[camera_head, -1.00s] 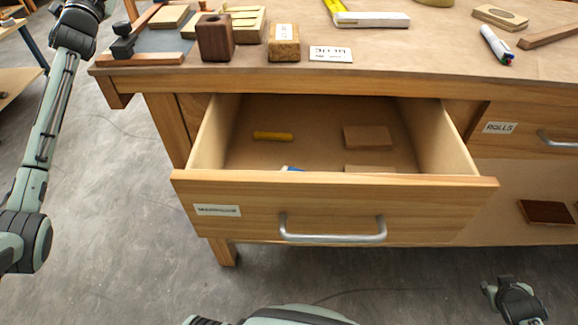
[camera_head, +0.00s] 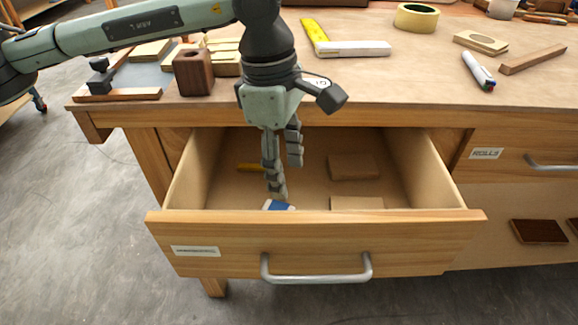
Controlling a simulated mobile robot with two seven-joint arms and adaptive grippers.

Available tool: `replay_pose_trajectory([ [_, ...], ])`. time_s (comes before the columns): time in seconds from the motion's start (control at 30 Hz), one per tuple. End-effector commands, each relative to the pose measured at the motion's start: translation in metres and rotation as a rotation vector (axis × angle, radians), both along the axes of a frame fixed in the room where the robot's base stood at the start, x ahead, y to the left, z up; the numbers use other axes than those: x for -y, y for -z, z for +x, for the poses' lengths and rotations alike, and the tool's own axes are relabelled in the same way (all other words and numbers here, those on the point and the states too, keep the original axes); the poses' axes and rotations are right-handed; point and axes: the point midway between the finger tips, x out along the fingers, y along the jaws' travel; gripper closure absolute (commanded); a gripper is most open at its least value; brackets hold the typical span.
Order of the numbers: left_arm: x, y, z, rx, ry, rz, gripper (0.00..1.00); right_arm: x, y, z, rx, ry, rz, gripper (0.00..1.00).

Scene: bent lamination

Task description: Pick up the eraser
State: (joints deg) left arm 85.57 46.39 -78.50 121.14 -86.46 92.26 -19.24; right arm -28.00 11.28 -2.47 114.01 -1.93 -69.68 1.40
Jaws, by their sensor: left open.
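A small blue and white block that looks like the eraser (camera_head: 278,205) lies in the open drawer (camera_head: 315,245), close behind its front panel. The panel hides its lower part. My left gripper (camera_head: 287,180) points down into the drawer, open and empty, with its fingers just above and behind the eraser. I cannot tell whether a fingertip touches it. My right gripper is not in view.
The bench top (camera_head: 390,85) above carries wood blocks, tape and a marker.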

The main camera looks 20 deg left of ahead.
Motion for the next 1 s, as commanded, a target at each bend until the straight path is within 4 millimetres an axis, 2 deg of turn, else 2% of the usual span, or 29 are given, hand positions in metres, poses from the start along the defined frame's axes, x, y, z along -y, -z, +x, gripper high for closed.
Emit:
replay_pose_trajectory([
  [0.07,-0.014,0.01,-0.005,0.004,0.013,0.08,0.48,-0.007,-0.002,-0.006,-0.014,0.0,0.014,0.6],
  [0.17,-0.022,0.022,-0.006,0.004,0.017,0.12,0.48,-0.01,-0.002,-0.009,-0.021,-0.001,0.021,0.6],
  [0.7,-0.019,0.09,-0.002,0.001,0.015,0.118,0.48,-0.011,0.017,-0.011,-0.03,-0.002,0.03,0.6],
  [0.97,-0.019,0.093,-0.002,0.003,0.016,0.117,0.48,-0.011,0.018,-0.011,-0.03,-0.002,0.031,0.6],
  [1.0,-0.019,0.093,-0.002,0.003,0.016,0.117,0.51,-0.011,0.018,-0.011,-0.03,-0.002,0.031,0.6],
])
